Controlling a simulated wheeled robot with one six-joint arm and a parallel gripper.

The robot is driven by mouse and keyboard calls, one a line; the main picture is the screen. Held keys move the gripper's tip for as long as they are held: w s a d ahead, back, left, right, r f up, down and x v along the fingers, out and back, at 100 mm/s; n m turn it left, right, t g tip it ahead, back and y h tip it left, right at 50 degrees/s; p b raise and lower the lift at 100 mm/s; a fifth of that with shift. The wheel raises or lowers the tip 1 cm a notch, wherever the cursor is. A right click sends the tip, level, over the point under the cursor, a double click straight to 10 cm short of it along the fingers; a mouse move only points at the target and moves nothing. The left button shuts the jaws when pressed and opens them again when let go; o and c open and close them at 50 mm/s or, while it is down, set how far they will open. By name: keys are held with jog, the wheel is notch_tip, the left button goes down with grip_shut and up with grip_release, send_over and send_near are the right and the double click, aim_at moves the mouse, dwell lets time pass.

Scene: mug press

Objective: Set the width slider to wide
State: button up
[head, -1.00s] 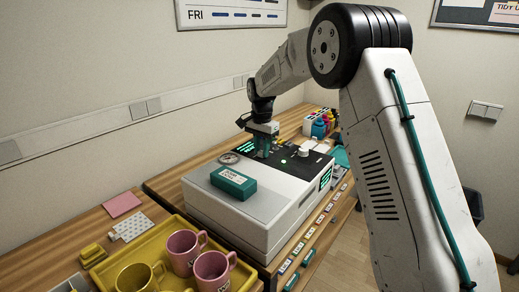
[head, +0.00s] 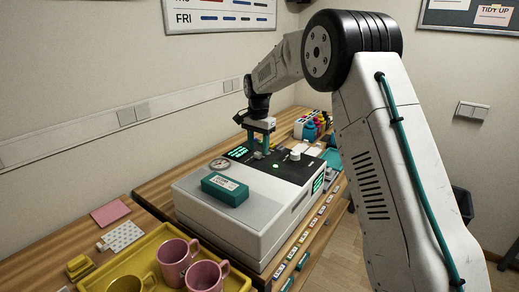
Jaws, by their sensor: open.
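The mug press (head: 230,215) is a white box with a black control panel (head: 290,170) at its far end. The panel carries green lit displays, a white knob (head: 295,155) and small controls, among them a small grey piece (head: 258,155) under my gripper. I cannot tell for certain which control is the width slider, or its setting. My gripper (head: 260,148) is open, pointing down with its teal fingers low over the panel's far left part. Whether the fingers touch anything is too small to tell.
A teal box (head: 225,189) lies on top of the press. A yellow tray (head: 110,287) with pink and yellow mugs stands in front at the left. Ink bottles (head: 312,127) stand behind the press. A row of labels (head: 310,230) runs along the bench's right edge.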

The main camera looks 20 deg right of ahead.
aim_at(262, 161)
notch_tip(262, 161, up, 6)
jog(key=shift+d+r, duration=0.1)
dwell(0.5)
jog(key=shift+n, duration=0.3)
jog(key=s+f+n, duration=0.2)
jog(key=s+f, duration=0.1)
jog(key=shift+g, duration=0.4)
jog(key=s+n, duration=0.1)
jog(key=s, duration=0.2)
jog(key=shift+s+r, duration=0.1)
jog(key=shift+r, duration=0.05)
jog(key=s+r+n+t, duration=0.1)
jog(key=s+r+n, duration=0.2)
jog(key=s, duration=1.9)
jog(key=s+r+n+t, duration=0.1)
jog(key=s+r+n, duration=0.2)
jog(key=s, duration=1.9)
jog(key=shift+n, duration=0.6)
jog(key=shift+s, duration=0.1)
